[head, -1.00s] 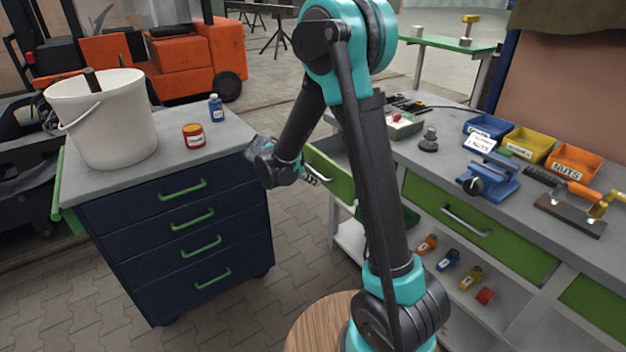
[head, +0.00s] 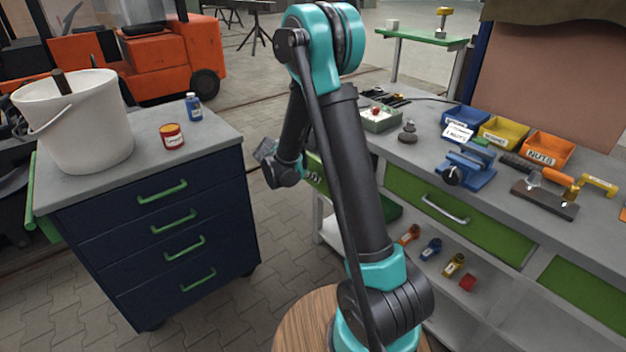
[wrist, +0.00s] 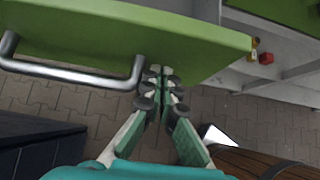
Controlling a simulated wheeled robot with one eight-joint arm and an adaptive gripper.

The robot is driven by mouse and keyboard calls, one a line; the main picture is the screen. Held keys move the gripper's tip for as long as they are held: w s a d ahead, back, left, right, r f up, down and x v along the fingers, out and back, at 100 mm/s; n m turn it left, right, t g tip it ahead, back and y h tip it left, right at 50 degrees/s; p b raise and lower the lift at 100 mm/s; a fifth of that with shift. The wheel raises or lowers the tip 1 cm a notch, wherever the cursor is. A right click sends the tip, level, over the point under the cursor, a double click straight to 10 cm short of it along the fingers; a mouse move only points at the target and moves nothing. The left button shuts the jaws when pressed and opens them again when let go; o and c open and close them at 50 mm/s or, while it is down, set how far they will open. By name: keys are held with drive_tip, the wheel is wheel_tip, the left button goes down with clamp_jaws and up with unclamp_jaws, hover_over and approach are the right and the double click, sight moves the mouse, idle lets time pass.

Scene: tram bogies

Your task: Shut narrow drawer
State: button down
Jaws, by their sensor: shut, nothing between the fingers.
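The narrow drawer has a green front (head: 317,172) at the left end of the workbench, largely hidden behind my arm in the head view. In the wrist view its green front (wrist: 190,45) fills the top, with a grey metal bar handle (wrist: 75,75) on it. The front appears to stand out from the bench frame; how far is hard to tell. My gripper (wrist: 161,75) is shut and empty. Its fingertips are at the drawer front, just right of the handle's right end; I cannot tell whether they touch it. In the head view the fingers are mostly hidden.
A wider green drawer (head: 460,215) is in the workbench (head: 440,165) to the right. A dark blue cabinet (head: 160,235) with green handles stands at left, with paved floor between. A round wooden top (head: 300,320) lies below my arm.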

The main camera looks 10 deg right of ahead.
drive_tip(key=shift+w+d, duration=0.1)
drive_tip(key=w+d, duration=0.3)
drive_tip(key=d, duration=0.3)
drive_tip(key=w+d, duration=0.3)
drive_tip(key=d, duration=0.3)
drive_tip(key=w+d, duration=0.4)
drive_tip(key=d, duration=0.2)
drive_tip(key=shift+d, duration=0.4)
drive_tip(key=shift+w+d, duration=0.25)
drive_tip(key=shift+d+r, duration=0.1)
